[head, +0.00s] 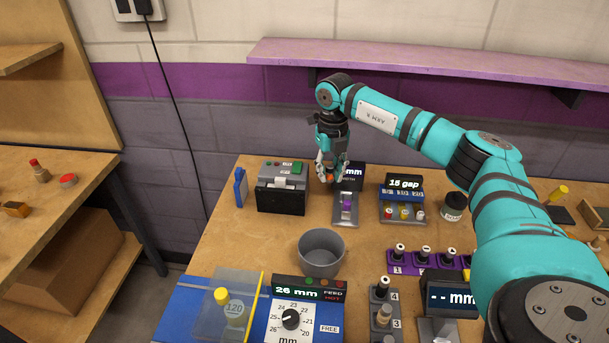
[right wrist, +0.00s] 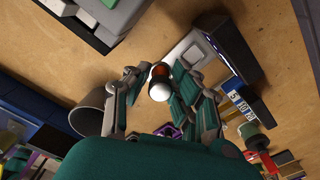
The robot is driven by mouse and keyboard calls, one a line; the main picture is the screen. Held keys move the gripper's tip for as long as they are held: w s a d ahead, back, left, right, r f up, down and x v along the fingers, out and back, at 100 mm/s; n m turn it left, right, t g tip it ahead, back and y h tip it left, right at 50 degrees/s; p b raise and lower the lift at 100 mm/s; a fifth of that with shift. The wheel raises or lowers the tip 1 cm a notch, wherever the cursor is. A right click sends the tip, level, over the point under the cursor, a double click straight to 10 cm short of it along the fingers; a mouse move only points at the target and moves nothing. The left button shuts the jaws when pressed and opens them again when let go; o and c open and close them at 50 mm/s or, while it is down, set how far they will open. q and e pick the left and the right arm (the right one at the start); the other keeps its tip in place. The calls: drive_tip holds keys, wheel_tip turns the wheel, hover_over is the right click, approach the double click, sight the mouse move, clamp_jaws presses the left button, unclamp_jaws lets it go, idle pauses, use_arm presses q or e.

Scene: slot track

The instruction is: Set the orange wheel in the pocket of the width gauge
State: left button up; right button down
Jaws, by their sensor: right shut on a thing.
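My right gripper (head: 327,177) points down at the back of the bench, its fingers shut on the orange wheel (head: 330,179). In the right wrist view, the orange wheel (right wrist: 161,72) shows between the fingertips (right wrist: 158,84), with a white rounded part at its near side. A gauge with a grey base (head: 345,219) and a black display (head: 353,171) ending in "mm" stands just right of the gripper. It appears to be the width gauge, but the gripper partly hides its label. My left gripper is out of view.
A dark box (head: 283,200) stands left of the gripper, and a "16 gap" display unit (head: 404,187) stands right. A grey bin (head: 321,253) stands in front. A purple shelf (head: 420,60) runs above my arm. Bare bench lies between the bin and the gauges.

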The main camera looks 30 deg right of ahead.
sight(346, 198)
drive_tip(key=d+f+m, duration=0.1)
drive_tip(key=d+m, duration=0.3)
drive_tip(key=d+f+m, duration=0.1)
drive_tip(key=d+m, duration=0.1)
drive_tip(key=m, duration=0.1)
drive_tip(key=shift+s+d+f, duration=0.1)
drive_tip(key=shift+s+f, duration=0.2)
wheel_tip(346, 198, down, 5)
drive_tip(key=b, duration=0.4)
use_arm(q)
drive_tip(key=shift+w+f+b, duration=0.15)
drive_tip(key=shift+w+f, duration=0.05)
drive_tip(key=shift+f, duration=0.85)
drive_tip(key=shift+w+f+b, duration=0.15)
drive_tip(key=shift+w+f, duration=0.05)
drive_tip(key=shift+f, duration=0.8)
use_arm(e)
drive_tip(key=shift+f, duration=0.65)
